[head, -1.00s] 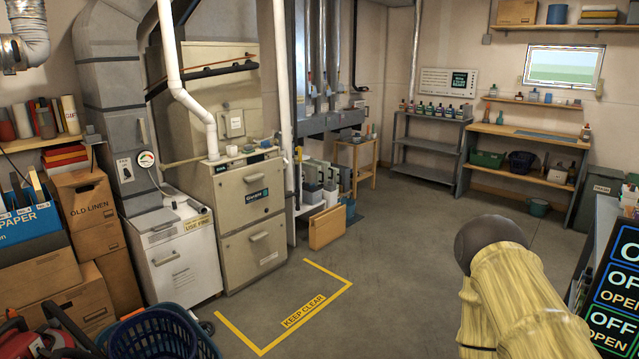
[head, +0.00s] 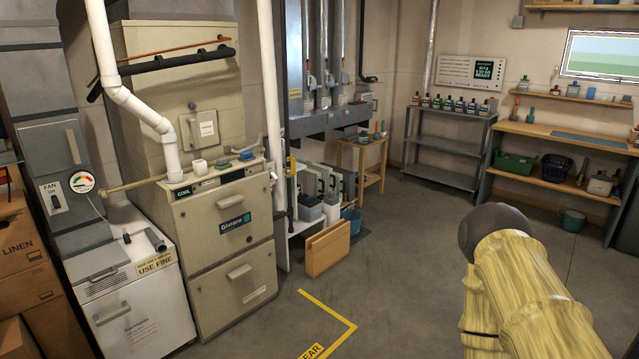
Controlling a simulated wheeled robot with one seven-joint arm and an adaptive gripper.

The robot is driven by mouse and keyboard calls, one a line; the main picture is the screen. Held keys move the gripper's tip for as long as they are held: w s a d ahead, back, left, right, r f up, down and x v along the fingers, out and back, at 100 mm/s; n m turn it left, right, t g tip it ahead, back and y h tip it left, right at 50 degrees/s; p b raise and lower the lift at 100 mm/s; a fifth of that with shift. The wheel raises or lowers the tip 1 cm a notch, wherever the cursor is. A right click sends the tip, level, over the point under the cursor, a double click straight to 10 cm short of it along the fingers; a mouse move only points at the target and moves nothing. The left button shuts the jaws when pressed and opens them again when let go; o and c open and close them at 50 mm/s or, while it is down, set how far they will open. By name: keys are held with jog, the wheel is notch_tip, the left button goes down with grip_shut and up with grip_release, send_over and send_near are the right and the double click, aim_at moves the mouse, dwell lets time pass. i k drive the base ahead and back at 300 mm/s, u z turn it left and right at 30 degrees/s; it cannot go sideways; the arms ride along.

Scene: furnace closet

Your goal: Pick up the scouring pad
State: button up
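I cannot pick out a scouring pad for sure in the head view. Small items sit on the beige furnace (head: 240,275): a white cup-like piece (head: 200,167) and low bluish pieces (head: 245,155), too small to identify. A dark cylinder (head: 155,239) lies on the white cabinet (head: 140,300) to its left. My arm, yellow and wood-grained with a dark rounded end, fills the lower right. My gripper does not show, so its fingers and anything in them are out of sight.
Yellow floor tape (head: 335,318) marks an area before the furnace. A wooden panel (head: 327,248) stands on the floor. A small wooden table (head: 361,160), grey shelf (head: 440,145) and workbench (head: 560,140) line the back. The middle floor is clear.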

aim_at(222, 162)
jog(key=i, duration=2.6)
jog(key=u, duration=2.1)
